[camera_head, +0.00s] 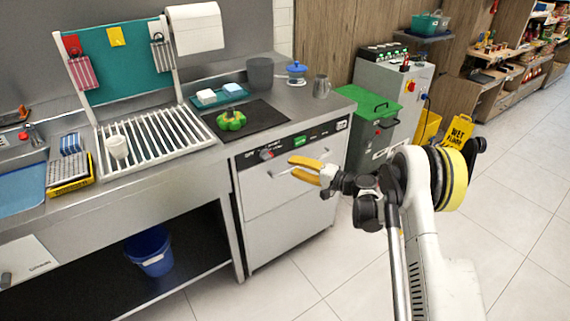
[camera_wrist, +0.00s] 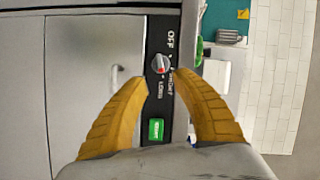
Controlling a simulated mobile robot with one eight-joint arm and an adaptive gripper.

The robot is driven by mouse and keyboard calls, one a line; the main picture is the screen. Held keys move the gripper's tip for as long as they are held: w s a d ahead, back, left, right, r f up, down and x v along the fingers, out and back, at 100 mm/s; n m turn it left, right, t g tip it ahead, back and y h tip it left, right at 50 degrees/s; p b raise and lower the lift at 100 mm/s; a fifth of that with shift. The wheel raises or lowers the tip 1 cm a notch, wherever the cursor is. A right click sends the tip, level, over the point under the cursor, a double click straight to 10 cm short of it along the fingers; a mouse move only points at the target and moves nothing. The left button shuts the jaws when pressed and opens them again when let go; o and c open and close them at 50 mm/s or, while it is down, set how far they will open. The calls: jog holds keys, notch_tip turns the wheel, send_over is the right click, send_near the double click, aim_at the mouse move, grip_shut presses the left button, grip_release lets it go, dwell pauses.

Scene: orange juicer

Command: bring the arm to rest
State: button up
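My gripper (camera_head: 306,171) has two yellow fingers and hangs in free air in front of the white dishwasher-like appliance (camera_head: 285,190) under the counter. In the wrist view my gripper (camera_wrist: 160,74) shows its two curved fingers spread apart with nothing between them. Behind the gap is the appliance's black control panel (camera_wrist: 158,100) with a red and grey knob and a green label. The arm reaches in from the right, bent, and is clear of the counter.
On the steel counter stand a white cup (camera_head: 117,147) on a ribbed drainer, a green object (camera_head: 231,121) on a black mat, a grey pot (camera_head: 260,73) and a metal jug (camera_head: 321,86). A blue bucket (camera_head: 150,250) is below.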

jog(key=shift+s+d, duration=0.15)
jog(key=shift+d, duration=0.05)
dwell(0.3)
jog(key=s+d+r+n+g+h, duration=0.25)
jog(key=s+r+h, duration=0.45)
jog(key=s+r, duration=1.05)
jog(key=s+d+f+n+h, duration=0.1)
jog(key=s+d+h, duration=0.2)
jog(key=s, duration=1)
jog(key=s+d+f+h, duration=0.1)
jog(key=s+d+h, duration=0.3)
jog(key=s+d, duration=0.5)
jog(key=s, duration=0.4)
jog(key=shift+n, duration=0.35)
